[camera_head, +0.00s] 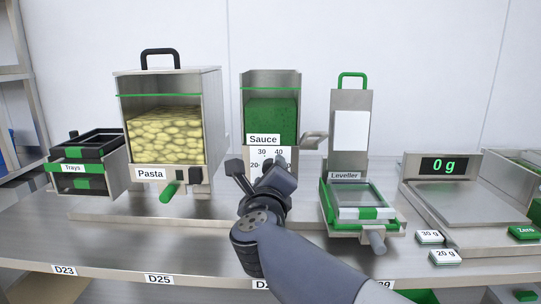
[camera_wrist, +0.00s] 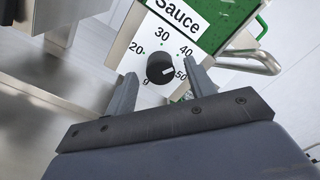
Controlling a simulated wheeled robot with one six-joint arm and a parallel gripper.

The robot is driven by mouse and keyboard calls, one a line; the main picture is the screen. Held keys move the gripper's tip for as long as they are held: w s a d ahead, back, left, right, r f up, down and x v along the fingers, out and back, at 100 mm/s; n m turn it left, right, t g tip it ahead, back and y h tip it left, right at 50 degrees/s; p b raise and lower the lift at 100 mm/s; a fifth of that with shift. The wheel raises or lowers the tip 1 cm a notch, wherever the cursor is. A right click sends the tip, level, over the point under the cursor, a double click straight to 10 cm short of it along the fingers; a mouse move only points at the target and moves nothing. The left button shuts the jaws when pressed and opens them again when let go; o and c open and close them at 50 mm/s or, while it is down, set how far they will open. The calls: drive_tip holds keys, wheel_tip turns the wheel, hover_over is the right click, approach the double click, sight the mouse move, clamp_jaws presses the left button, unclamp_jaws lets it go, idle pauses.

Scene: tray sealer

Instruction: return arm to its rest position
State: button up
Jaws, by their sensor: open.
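My gripper (camera_head: 258,172) is open and empty in front of the sauce dispenser (camera_head: 271,100) at the middle of the bench. In the wrist view my gripper (camera_wrist: 160,82) has its two fingers spread, with the sauce dial's black knob (camera_wrist: 161,68) seen between them. Whether the fingertips are clear of the knob in depth is hard to tell. The knob's white mark points between 40 and 50. In the head view my gripper and wrist hide the knob and the lower part of the dial plate.
The pasta dispenser (camera_head: 210,110) and tray holder (camera_head: 120,170) stand left. The leveller (camera_head: 350,120), with a tray frame (camera_head: 362,213), and a scale (camera_head: 465,203) reading 0 g stand right. The sauce dispenser's lever (camera_head: 314,137) juts out right of my gripper. Weight blocks (camera_head: 445,257) lie at the front right.

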drive_tip(key=s+p, duration=0.3)
drive_tip(key=s, duration=0.8)
drive_tip(key=w+n+p, duration=1.1)
drive_tip(key=n+p, duration=0.4)
drive_tip(key=n, duration=0.7)
drive_tip(key=shift+w+y, duration=0.3)
drive_tip(key=shift+d+f, duration=0.1)
